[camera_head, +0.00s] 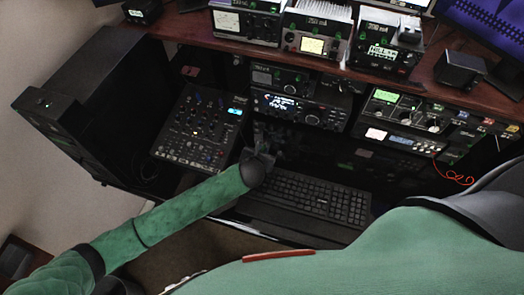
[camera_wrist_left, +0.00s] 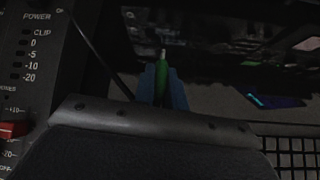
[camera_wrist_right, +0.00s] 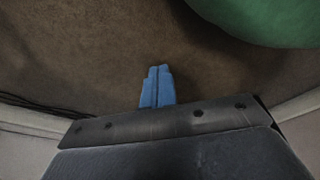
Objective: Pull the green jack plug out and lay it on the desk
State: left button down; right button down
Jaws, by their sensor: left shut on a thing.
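My left gripper (camera_head: 264,152) is over the gap between the mixer and the keyboard, in front of the radios. In the left wrist view its blue fingers (camera_wrist_left: 163,88) are shut on the green jack plug (camera_wrist_left: 161,73), a slim green body with a bare metal tip pointing away from the wrist. The tip is clear of any socket that I can see. The plug cannot be made out in the head view. My right gripper (camera_wrist_right: 157,87) is shut and empty, its fingers together above the brown floor.
A black mixer (camera_head: 199,126) stands left of the left gripper. A black keyboard (camera_head: 315,196) lies to its right. Radio sets (camera_head: 298,108) stand behind it, and more sets line the wooden shelf (camera_head: 184,25). An orange cable (camera_head: 455,175) hangs at the right. A dark cable (camera_wrist_left: 98,52) runs beside the plug.

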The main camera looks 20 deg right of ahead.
jog(key=shift+s+f, duration=0.15)
jog(key=shift+s, duration=0.35)
pick_arm(q)
jog(key=shift+f, duration=0.15)
pick_arm(e)
jog(key=shift+d, duration=0.15)
